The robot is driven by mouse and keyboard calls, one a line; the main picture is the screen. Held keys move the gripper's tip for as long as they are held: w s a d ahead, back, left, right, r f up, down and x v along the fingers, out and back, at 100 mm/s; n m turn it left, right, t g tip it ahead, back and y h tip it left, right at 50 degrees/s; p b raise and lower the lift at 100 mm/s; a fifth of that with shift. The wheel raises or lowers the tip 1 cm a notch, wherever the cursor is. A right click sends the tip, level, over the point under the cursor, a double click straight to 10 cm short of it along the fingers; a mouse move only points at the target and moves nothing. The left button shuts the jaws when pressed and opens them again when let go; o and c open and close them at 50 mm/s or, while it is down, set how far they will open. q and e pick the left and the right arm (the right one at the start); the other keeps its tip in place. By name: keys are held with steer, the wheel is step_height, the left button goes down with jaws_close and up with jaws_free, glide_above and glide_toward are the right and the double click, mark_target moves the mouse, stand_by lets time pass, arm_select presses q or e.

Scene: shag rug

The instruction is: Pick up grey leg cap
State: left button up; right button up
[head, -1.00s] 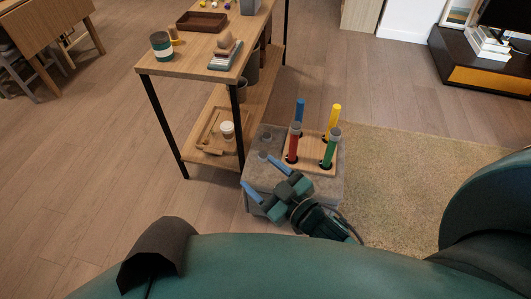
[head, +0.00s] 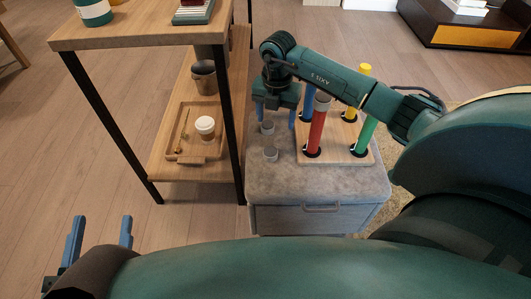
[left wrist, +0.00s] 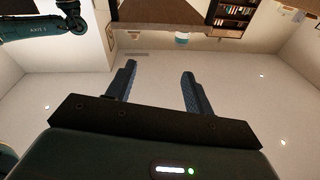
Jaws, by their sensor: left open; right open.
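Two loose grey leg caps lie on the grey upholstered stool top, a nearer one (head: 270,154) and a farther one (head: 268,128). Another grey cap (head: 322,102) sits on top of the upright red leg (head: 316,133). My right gripper (head: 276,118) is open and points down over the stool, its blue fingers around or just above the farther loose cap; I cannot tell if they touch it. My left gripper (head: 101,235) is open and empty at lower left, away from the stool. Its open fingers also show in the left wrist view (left wrist: 158,88).
The wooden peg board (head: 345,155) holds upright blue (head: 306,105), yellow (head: 364,72) and green legs (head: 364,137). My right arm passes over it, hiding the green leg's top. A wooden shelf table (head: 150,32) stands left of the stool, with a cup (head: 205,125) on its lower shelf.

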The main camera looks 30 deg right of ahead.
mark_target(271, 149)
steer(key=f+b, duration=0.1)
steer(key=f, duration=0.1)
steer(key=f+b, duration=0.1)
steer(key=f, duration=0.2)
steer(key=f+b, duration=0.1)
steer(key=f, duration=0.2)
steer(key=shift+a+f, duration=0.1)
steer(key=shift+a, duration=0.15)
steer(key=f+b, duration=0.1)
steer(key=f, duration=0.1)
steer(key=shift+w+a+f+b, duration=0.1)
steer(key=shift+a+f+b, duration=0.2)
steer(key=shift+b, duration=0.1)
steer(key=shift+f+b, duration=0.4)
steer(key=shift+f, duration=0.5)
arm_select(q)
steer(key=shift+w+d+r+t+h, duration=0.15)
steer(key=shift+w+r+t+h, duration=0.1)
steer(key=shift+r+h, duration=0.25)
steer(key=shift+w+d+r+t+h, duration=0.1)
steer(key=shift+r+t+h, duration=0.15)
steer(key=shift+r+h, duration=0.25)
arm_select(e)
steer(key=c, duration=1.1)
arm_select(q)
steer(key=shift+f, duration=0.1)
arm_select(e)
steer(key=shift+o, duration=0.2)
